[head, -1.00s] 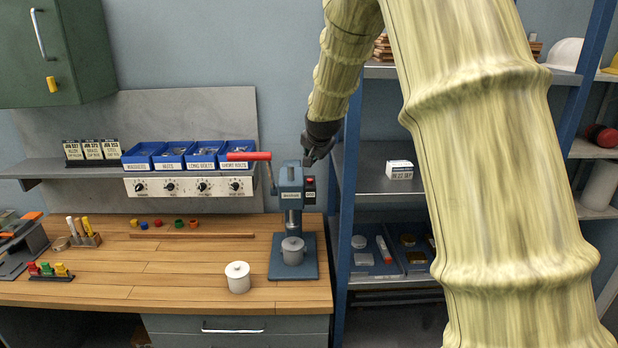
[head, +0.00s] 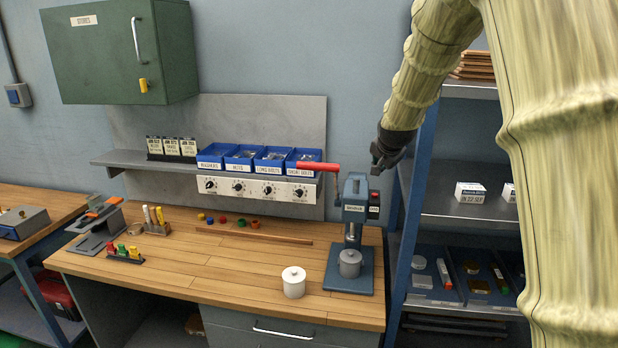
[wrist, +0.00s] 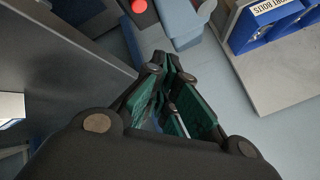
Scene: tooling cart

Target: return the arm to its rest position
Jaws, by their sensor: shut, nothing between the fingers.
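My arm (head: 560,150), with a pale wood-like surface, fills the right side of the head view and bends down to my dark gripper (head: 378,160). My gripper is in front of the shelf post, just above and right of the blue press (head: 354,215). In the wrist view my gripper (wrist: 165,62) has its green-padded fingers close together with nothing between them. I cannot tell the exact gap between my gripper and the press.
Blue bins (head: 256,160) sit on a wall shelf. A blue-framed shelf unit (head: 408,235) stands close to my gripper on the right. A green cabinet (head: 120,60) hangs upper left.

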